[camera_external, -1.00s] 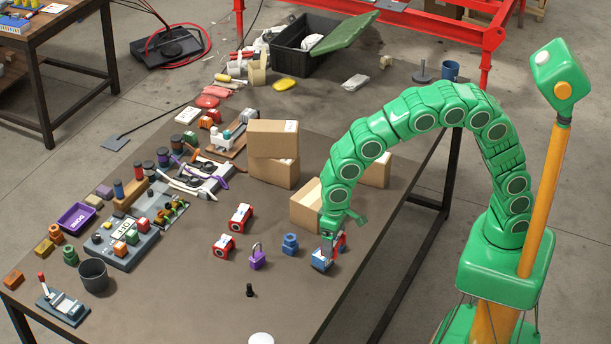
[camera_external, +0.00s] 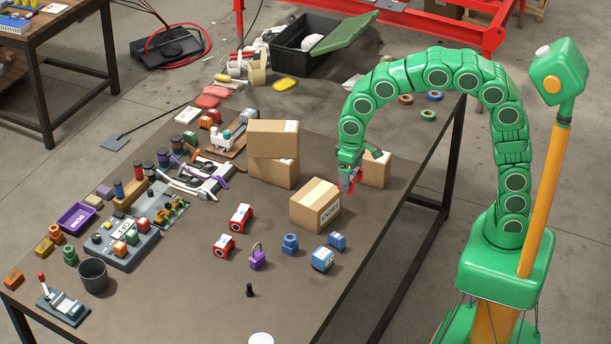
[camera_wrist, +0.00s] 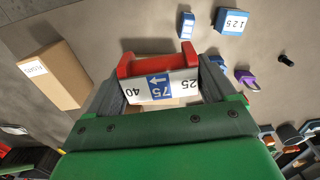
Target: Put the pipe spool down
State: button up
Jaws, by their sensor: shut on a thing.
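The pipe spool (camera_wrist: 158,84) is red with a white front marked with numbers and a blue arrow label. My gripper (camera_wrist: 160,92) is shut on it, with one finger on each side. In the external view my gripper (camera_external: 349,168) points down and holds the red spool (camera_external: 349,184) in the air, above the table near the cardboard boxes. Whether the spool's underside touches anything is hard to tell, but it looks clear of the table (camera_external: 385,215).
A cardboard box (camera_external: 316,205) stands in front of the gripper, another (camera_external: 376,169) behind it, and stacked boxes (camera_external: 273,140) to the left. Blue blocks (camera_external: 322,259), a purple padlock (camera_external: 257,256) and red-and-white blocks (camera_external: 240,217) lie nearer. The right table edge is close.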

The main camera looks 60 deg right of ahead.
jog(key=d+r, duration=0.2)
jog(key=d, duration=0.4)
send_over(316, 193)
jog(key=shift+s+f, duration=0.1)
jog(key=shift+f, duration=6.2)
jog(key=shift+f, duration=0.1)
jog(key=o, duration=1.1)
jog(key=shift+c, duration=0.2)
